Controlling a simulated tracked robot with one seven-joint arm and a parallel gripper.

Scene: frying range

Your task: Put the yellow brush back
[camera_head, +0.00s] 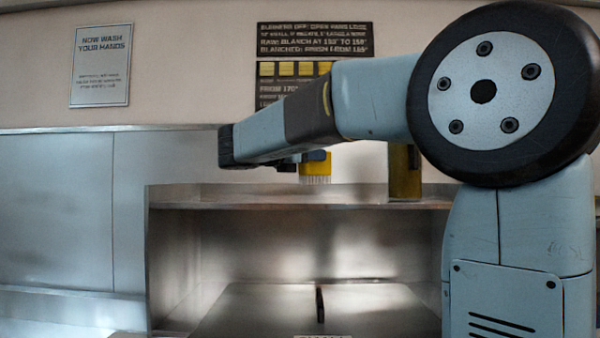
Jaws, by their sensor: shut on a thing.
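The yellow brush (314,169) is just under my arm, above the metal shelf. Its pale bristles point down, and the lower tips are close to the shelf; I cannot tell whether they touch it. My gripper (308,158) is shut on the brush and is mostly hidden behind and under my arm link. The upper part of the brush is hidden by the arm.
A metal shelf (250,192) runs across the middle. An amber-yellow container (405,180) stands on it to the right, partly behind my arm. Below, a metal lid-like surface (260,305) has a dark upright handle (320,303). Signs hang on the wall.

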